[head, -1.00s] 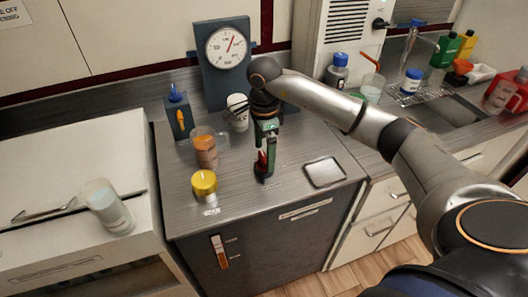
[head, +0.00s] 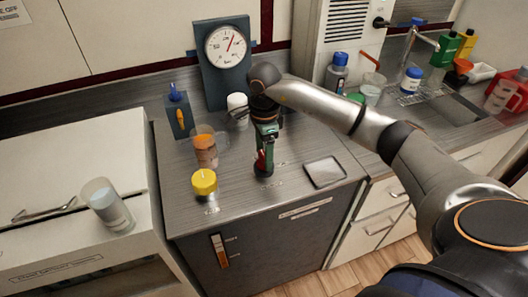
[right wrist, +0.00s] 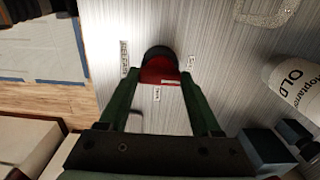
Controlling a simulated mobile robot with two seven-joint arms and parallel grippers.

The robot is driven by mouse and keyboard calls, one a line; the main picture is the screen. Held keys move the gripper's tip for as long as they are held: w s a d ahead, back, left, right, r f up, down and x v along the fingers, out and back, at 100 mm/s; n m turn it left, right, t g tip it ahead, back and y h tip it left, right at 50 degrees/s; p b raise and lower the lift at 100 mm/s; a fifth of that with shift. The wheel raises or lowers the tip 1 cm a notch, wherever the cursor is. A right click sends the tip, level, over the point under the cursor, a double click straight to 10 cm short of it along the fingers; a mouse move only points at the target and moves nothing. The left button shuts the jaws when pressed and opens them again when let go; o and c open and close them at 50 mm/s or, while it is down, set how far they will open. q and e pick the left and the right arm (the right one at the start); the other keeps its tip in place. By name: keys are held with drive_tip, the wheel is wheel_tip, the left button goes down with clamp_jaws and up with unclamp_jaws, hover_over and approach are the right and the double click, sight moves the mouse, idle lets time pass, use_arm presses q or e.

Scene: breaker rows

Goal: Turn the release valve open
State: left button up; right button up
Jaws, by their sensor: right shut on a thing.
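A small red knob on a round black base, which looks like the release valve (head: 261,167), stands on the grey counter. It also shows in the right wrist view (right wrist: 158,71), with small labels around it that are too small to read surely. My right gripper (head: 264,156) points down from above, its green fingers on either side of the red knob and shut on it. The fingers partly hide the knob in the head view. My left gripper is not in view.
A gauge (head: 226,47) stands behind.

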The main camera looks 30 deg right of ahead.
drive_tip(key=c, duration=0.4)
drive_tip(key=shift+m, duration=0.4)
drive_tip(key=m, duration=0.7)
drive_tip(key=shift+m, duration=0.3)
drive_tip(key=m, duration=0.5)
drive_tip(key=m+p, duration=0.1)
drive_tip(key=m, duration=0.3)
drive_tip(key=shift+m, duration=0.5)
